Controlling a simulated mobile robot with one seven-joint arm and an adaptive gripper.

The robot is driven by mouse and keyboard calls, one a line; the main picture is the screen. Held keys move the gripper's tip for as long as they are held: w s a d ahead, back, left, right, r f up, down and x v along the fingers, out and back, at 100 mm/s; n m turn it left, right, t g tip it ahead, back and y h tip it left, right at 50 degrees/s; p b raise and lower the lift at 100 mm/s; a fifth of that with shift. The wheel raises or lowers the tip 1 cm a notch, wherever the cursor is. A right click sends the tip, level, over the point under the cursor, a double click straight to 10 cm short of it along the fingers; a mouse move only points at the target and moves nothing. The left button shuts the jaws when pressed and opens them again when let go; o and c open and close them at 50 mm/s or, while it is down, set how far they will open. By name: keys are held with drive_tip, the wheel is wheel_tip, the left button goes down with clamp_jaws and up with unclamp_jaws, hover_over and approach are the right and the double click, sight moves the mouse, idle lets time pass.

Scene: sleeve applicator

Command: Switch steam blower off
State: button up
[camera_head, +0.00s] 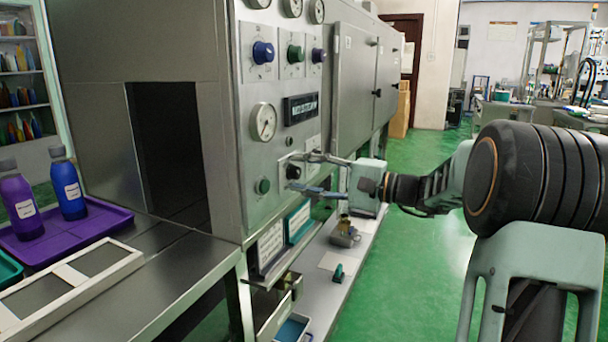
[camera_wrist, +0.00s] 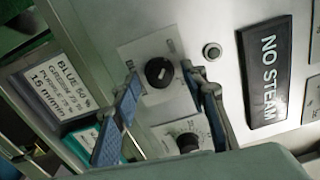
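A black rotary knob (camera_wrist: 160,72) with a white pointer mark sits on a pale plate in the wrist view. Its plate lettering is too small to read. The head view shows a dark knob (camera_head: 293,171) low on the grey machine panel, near my fingertips. My gripper (camera_wrist: 164,74) is open and empty, its two blue-padded fingers on either side of the black knob with a gap. It also shows in the head view (camera_head: 308,173), reaching in from the right. A dark display (camera_wrist: 263,75) reads "NO STEAM".
A second dial knob (camera_wrist: 188,142) with a scale sits beside the first, partly behind my gripper. A small round button (camera_wrist: 212,50) is close by. A green button (camera_head: 262,186) and gauge (camera_head: 263,122) are on the panel. Bottles (camera_head: 70,185) stand left. Green floor is open at right.

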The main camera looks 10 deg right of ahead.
drive_tip(key=v, duration=1.2)
drive_tip(key=shift+a, duration=0.1)
